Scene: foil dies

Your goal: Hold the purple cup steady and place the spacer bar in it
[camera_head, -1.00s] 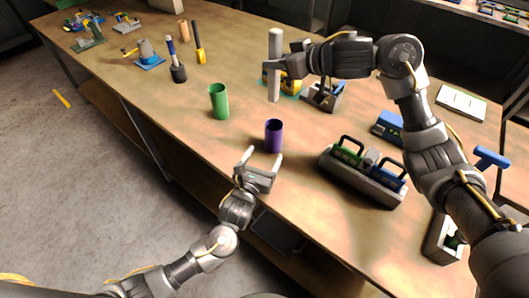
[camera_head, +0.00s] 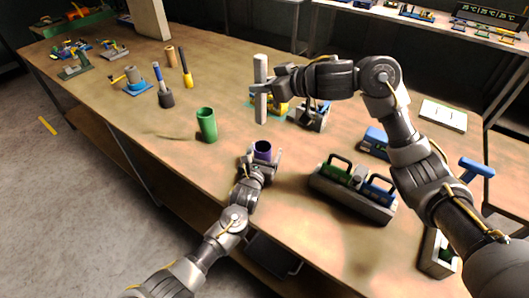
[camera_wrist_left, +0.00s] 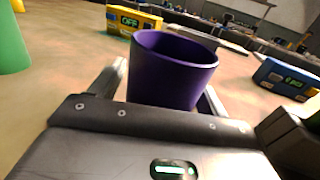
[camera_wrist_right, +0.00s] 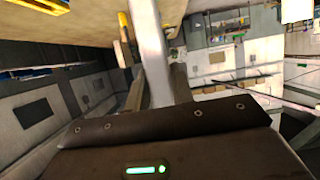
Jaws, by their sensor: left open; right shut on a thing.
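The purple cup (camera_head: 262,150) stands upright on the bench, partly hidden by my left gripper (camera_head: 261,158). In the left wrist view the cup (camera_wrist_left: 174,72) sits between the open fingers of my left gripper (camera_wrist_left: 165,90), one finger on each side. I cannot tell whether either finger touches it. My right gripper (camera_head: 262,90) is shut on the spacer bar (camera_head: 260,100), a pale grey bar held upright above the bench, beyond the cup. The bar (camera_wrist_right: 150,55) also shows between the fingers in the right wrist view.
A green cup (camera_head: 206,125) stands left of the purple cup. A grey tray with green and blue handled blocks (camera_head: 345,200) lies to the right. A yellow device (camera_head: 280,101) is behind the bar. The bench's front edge runs below my left gripper.

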